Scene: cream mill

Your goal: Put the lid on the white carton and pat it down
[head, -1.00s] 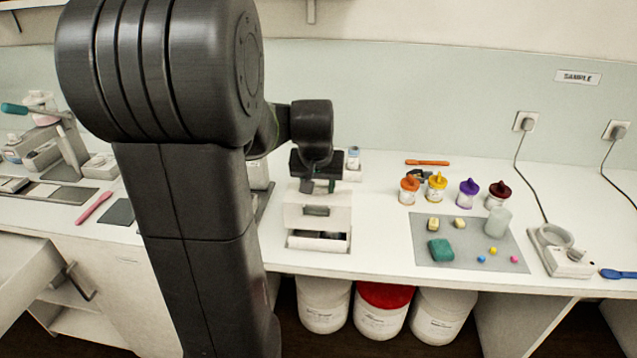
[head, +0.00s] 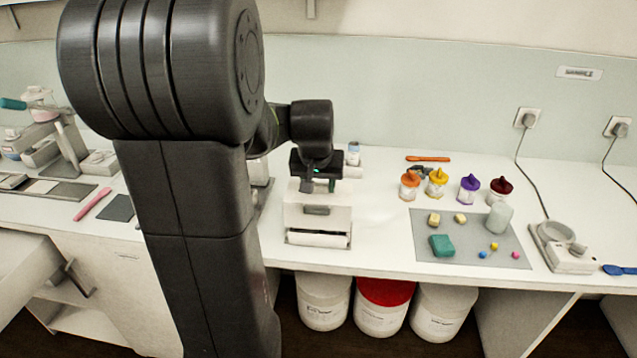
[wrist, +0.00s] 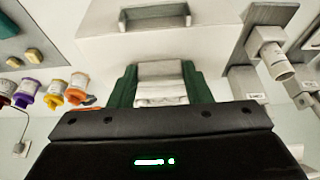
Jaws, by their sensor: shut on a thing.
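The broad white surface and bar also show in the wrist view (wrist: 155,17). My gripper (head: 318,183) is over the back part of this form. Whether the lid touches the carton all round is hidden.
Several capped jars (head: 437,184) and a grey mat (head: 470,255) with small blocks and balls lie to the right. A small white-and-grey device (head: 565,258) is farther right. Grey equipment stands close beside the gripper in the wrist view (wrist: 250,80). The counter between form and mat is clear.

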